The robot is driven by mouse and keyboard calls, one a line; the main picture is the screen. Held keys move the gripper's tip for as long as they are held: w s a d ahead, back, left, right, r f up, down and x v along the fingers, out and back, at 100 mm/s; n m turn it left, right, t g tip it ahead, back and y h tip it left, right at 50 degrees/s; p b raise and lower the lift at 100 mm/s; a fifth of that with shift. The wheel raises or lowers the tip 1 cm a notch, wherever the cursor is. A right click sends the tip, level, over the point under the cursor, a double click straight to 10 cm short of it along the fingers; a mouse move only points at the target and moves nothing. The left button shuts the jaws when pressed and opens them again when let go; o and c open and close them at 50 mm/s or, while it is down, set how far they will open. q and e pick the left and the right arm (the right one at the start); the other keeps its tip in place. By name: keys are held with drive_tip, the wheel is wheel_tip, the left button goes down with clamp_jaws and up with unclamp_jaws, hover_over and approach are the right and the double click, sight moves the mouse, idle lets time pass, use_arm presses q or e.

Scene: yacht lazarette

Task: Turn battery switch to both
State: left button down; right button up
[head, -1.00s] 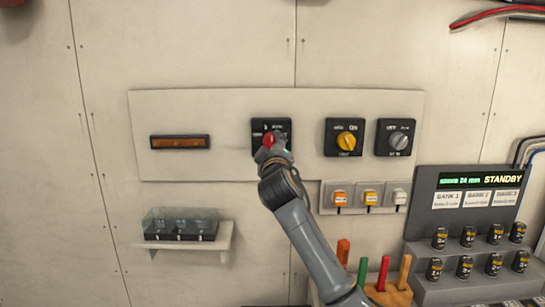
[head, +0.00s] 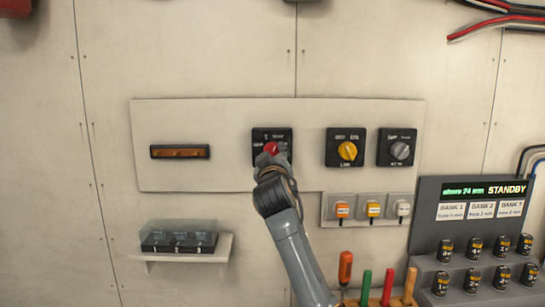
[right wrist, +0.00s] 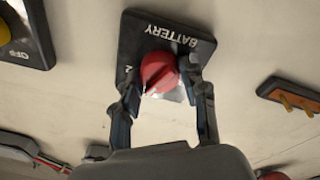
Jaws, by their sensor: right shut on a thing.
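The battery switch is a black square plate (head: 258,133) with a red knob (head: 271,149) on the white wall panel. In the right wrist view the plate (right wrist: 190,42) appears upside down, with the word BATTERY above the red knob (right wrist: 159,71). My right gripper (right wrist: 161,82) has one finger on each side of the knob and is shut on it. In the head view my right gripper (head: 271,157) covers the lower part of the switch. The position labels are mostly hidden or too small, so I cannot tell where the knob points. My left gripper is not in view.
To the right are a yellow-knob switch (head: 347,150) and a grey-knob switch (head: 399,151), with small switches below. An amber bar fixture (head: 180,152) is to the left. A shelf (head: 226,246) with a clear-lidded box sits below. A STANDBY console (head: 432,218) stands at lower right.

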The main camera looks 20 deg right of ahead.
drive_tip(key=shift+f, duration=0.1)
drive_tip(key=o, duration=1.1)
drive_tip(key=shift+o, duration=0.2)
drive_tip(key=v, duration=1.2)
drive_tip(key=shift+f, duration=0.15)
